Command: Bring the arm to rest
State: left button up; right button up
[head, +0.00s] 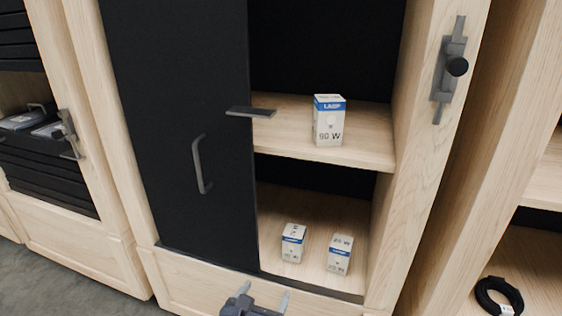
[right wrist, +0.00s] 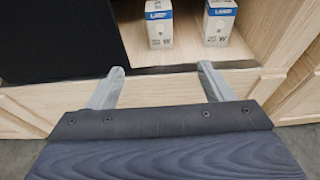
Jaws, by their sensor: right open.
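My right gripper (head: 262,296) is at the bottom of the head view, in front of the cabinet's lower front panel. In the right wrist view its two fingers (right wrist: 165,88) are spread apart with nothing between them. Beyond the fingertips are two lamp boxes, the left one (right wrist: 159,24) and the right one (right wrist: 219,22), both apart from the gripper. My left gripper does not show.
The cabinet has a black door (head: 180,120) with a grey handle (head: 200,165). A 90 W lamp box (head: 329,122) stands on the upper shelf (head: 372,148). Two lamp boxes (head: 292,243) (head: 339,254) stand on the lower shelf. A black cable coil (head: 499,297) lies at right.

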jog(key=s+d+f+m+g+h, duration=0.1)
jog(key=s+d+m+g, duration=0.1)
jog(key=d+m+g, duration=0.6)
jog(key=s+d+r+m+g+y, duration=0.1)
jog(key=s+d+m+g+y, duration=0.15)
jog(key=s+d+m, duration=0.45)
jog(key=s+d+r+m+g+y, duration=0.1)
jog(key=s+d+m+y, duration=0.3)
jog(key=d+m, duration=0.45)
jog(key=s+r+m+t+y, duration=0.35)
jog(key=s+r+m, duration=0.3)
jog(key=m, duration=0.45)
pick_arm(q)
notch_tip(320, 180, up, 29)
jog(key=p, duration=2.9)
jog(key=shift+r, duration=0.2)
pick_arm(e)
notch_tip(320, 180, up, 28)
jog(key=shift+s+d+r+h, duration=0.15)
jog(key=shift+d+h, duration=0.15)
jog(key=shift+d, duration=0.1)
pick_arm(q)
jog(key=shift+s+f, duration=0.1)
pick_arm(e)
jog(key=shift+n, duration=0.25)
